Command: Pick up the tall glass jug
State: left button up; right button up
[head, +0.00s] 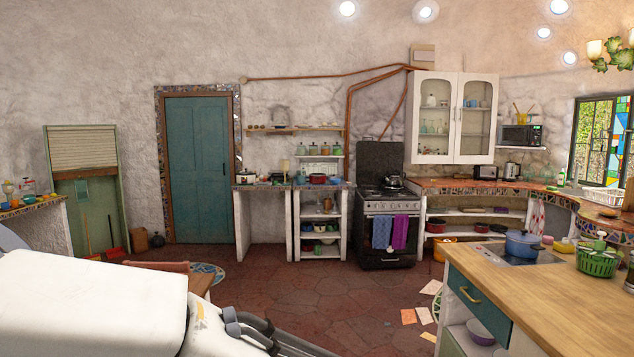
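I cannot make out a tall glass jug for certain. Small glass-like items (27,188) stand on the mosaic-edged counter at the far left, too small to tell apart. More small glassware (431,100) shows behind the doors of the white wall cabinet. A white arm of mine fills the lower left and runs out at the bottom edge. Neither gripper's fingertips show.
A wooden-topped island (560,290) stands at the right, with a blue pot (523,243) and a green basket (598,262). A stove (388,230) is at the back wall. A wooden chair (165,267) is beyond my arm. Red floor (340,300) lies open mid-room; papers lie near the island.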

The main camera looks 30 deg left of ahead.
aim_at(300, 173)
jog(key=u, duration=1.15)
jog(key=i, duration=8.4)
jog(key=u, duration=0.75)
